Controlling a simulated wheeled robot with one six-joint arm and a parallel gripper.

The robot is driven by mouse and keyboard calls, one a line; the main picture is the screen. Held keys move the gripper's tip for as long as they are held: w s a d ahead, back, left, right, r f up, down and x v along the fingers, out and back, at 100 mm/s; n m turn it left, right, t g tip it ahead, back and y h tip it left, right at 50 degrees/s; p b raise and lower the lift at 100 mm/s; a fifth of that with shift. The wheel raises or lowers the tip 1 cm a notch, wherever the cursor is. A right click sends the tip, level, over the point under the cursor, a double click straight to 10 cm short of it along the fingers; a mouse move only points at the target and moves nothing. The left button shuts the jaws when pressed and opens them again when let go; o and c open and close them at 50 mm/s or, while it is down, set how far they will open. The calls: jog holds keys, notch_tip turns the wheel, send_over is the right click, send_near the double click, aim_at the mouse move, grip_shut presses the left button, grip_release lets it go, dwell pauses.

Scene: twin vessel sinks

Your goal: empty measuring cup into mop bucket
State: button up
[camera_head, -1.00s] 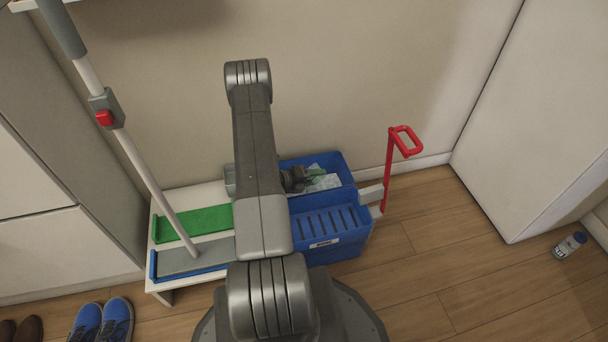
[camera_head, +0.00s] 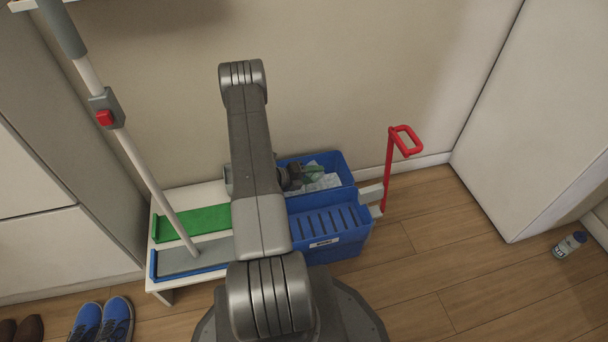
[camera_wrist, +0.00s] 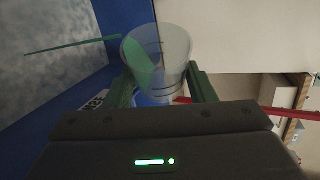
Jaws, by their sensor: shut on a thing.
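The mop bucket (camera_head: 342,248) is blue and stands on the floor against the wall, with a slotted blue front part and a pale, patchy surface inside its rear part. My gripper (camera_head: 311,172) is over that rear part. In the wrist view its green fingers (camera_wrist: 160,78) are shut on the measuring cup (camera_wrist: 172,46), a clear cup with dark marks. The bucket's blue wall (camera_wrist: 130,14) and the patchy surface are to the cup's left. The cup is hard to make out in the head view. I cannot tell whether it holds anything.
A low white bench (camera_head: 165,297) with green and grey mop pads stands left of the bucket, a mop pole (camera_head: 150,185) rising from it. A red handle (camera_head: 389,165) rises at the bucket's right. Blue shoes (camera_head: 103,322) and a small bottle (camera_head: 569,244) are on the floor.

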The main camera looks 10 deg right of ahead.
jog(key=shift+w+a+r+g, duration=0.15)
jog(key=shift+w+a+g, duration=0.05)
jog(key=shift+w+g, duration=0.15)
dwell(0.3)
jog(key=shift+w+a+f+n+h+b, duration=0.15)
jog(key=shift+f+n+h+b, duration=0.25)
jog(key=shift+n+b, duration=0.4)
dwell(0.5)
